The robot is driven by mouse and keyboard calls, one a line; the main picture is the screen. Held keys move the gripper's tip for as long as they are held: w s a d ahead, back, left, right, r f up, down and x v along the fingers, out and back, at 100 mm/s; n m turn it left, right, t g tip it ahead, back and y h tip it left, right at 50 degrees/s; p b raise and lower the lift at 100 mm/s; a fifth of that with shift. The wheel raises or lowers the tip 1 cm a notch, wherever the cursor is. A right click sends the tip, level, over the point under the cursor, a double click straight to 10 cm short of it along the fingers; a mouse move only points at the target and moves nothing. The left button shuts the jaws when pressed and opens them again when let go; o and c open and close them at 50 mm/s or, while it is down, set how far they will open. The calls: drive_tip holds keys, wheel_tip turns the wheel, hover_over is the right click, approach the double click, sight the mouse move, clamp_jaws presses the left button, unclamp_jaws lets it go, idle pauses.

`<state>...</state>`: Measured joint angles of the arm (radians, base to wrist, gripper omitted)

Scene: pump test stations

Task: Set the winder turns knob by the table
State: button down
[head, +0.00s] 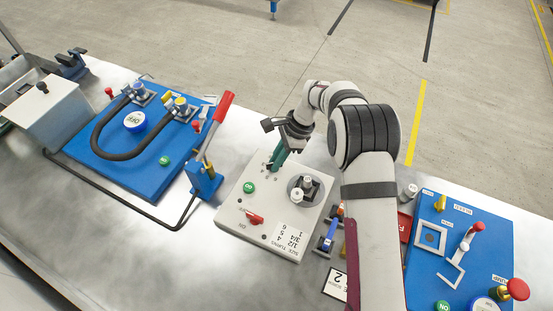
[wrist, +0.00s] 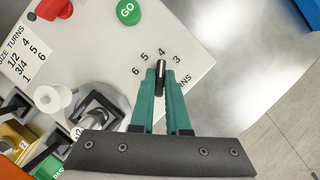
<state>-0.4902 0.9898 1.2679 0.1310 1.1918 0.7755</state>
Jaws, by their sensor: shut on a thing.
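The winder (head: 235,205) is a pale box on the metal table. Its turns knob (wrist: 161,76) is black and narrow, with the numbers 3, 4, 5 and 6 around it. The knob's far end lies by the 4 in the wrist view. My gripper (head: 277,163) has teal fingers and is shut on the knob; it also shows in the wrist view (wrist: 160,88). The fingers hide the knob's sides. The printed size and turns table (head: 287,240) on the winder pairs 1/2 with 4, 3/4 with 5, and 1 with 6.
A green GO button (wrist: 129,11) and a red switch (head: 255,218) sit on the winder's top. A spindle (head: 306,184) and a white roller (wrist: 47,98) stand close to my gripper. A red-handled lever (head: 222,108) rises at left. Blue panels (head: 180,178) lie either side.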

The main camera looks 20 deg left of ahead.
idle(0.4)
drive_tip(key=c, duration=0.9)
unclamp_jaws()
drive_tip(key=v, duration=1.6)
drive_tip(key=shift+a, duration=0.15)
drive_tip(key=x, duration=1.6)
